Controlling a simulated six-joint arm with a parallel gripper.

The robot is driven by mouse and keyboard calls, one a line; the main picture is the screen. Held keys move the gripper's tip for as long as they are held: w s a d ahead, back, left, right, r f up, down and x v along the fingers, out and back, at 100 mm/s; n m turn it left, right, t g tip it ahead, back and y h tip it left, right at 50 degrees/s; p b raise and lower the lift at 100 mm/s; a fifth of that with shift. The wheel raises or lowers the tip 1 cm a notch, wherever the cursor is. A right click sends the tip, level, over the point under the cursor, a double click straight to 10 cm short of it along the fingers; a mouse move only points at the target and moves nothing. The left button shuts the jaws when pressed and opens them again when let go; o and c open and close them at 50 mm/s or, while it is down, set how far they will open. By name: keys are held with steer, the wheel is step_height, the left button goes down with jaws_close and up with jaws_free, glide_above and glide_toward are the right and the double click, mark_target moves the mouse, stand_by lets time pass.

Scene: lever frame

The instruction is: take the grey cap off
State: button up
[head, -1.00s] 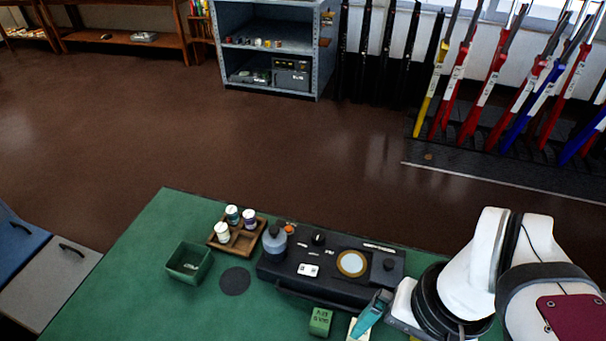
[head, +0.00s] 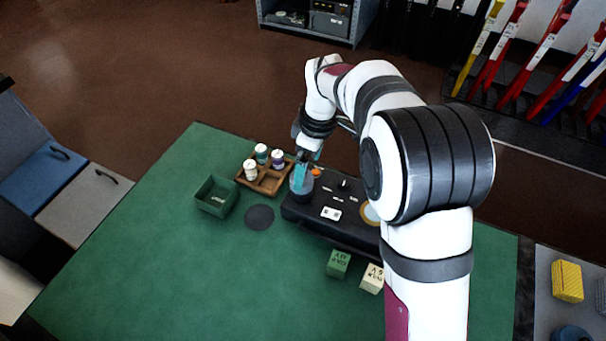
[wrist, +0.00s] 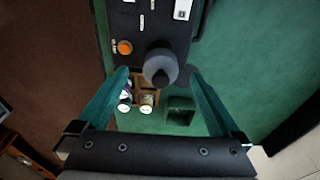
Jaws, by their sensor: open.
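In the wrist view my gripper (wrist: 160,78) is open, with one teal finger on either side of the cap and a gap on both sides. It holds nothing.
The black panel box (head: 318,213) has an orange button (head: 316,172). A wooden tray (head: 270,186) with small white-capped bottles and a green open bin (head: 216,197) stand to the left. A dark disc (head: 259,217) and two blocks lie nearby. The green table front is clear.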

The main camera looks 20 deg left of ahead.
steer(key=f, duration=0.2)
steer(key=a+f, duration=0.1)
steer(key=f, duration=0.1)
steer(key=shift+s+a, duration=0.1)
steer(key=c, duration=1.4)
